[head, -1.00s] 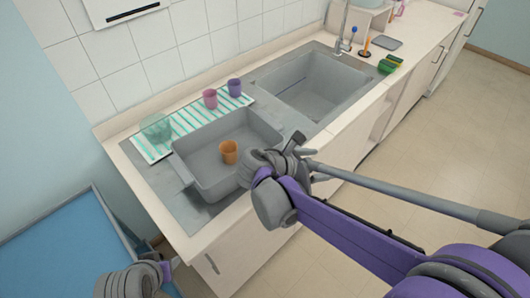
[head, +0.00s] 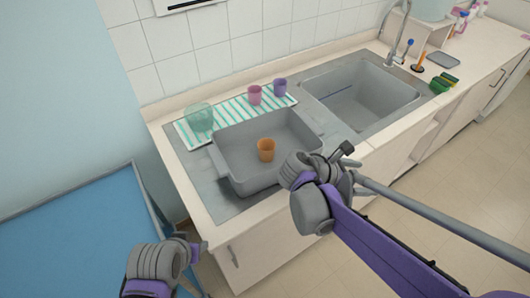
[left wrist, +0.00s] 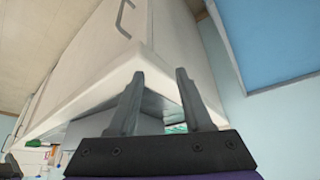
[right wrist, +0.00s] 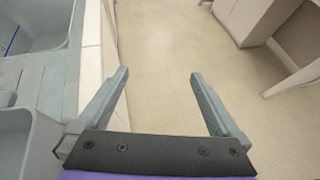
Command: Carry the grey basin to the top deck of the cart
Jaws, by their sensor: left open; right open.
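The grey basin (head: 236,184) sits on the counter left of the sink, with an orange cup (head: 266,150) standing inside it. Part of a grey basin wall (right wrist: 28,150) shows at the lower left of the right wrist view. A blue flat top with a grey edge (head: 75,235), apparently the cart's deck, is at the left; it also shows in the left wrist view (left wrist: 275,40). My left gripper (head: 201,246) is open and empty by the counter's front left corner, apart from the basin. My right gripper (head: 352,165) is open and empty, right of the basin near the counter's front edge.
A striped mat (head: 234,120) behind the basin holds a clear greenish bowl (head: 199,117), a pink cup (head: 255,95) and a purple cup (head: 280,87). Floor (head: 410,190) right of the counter looks clear.

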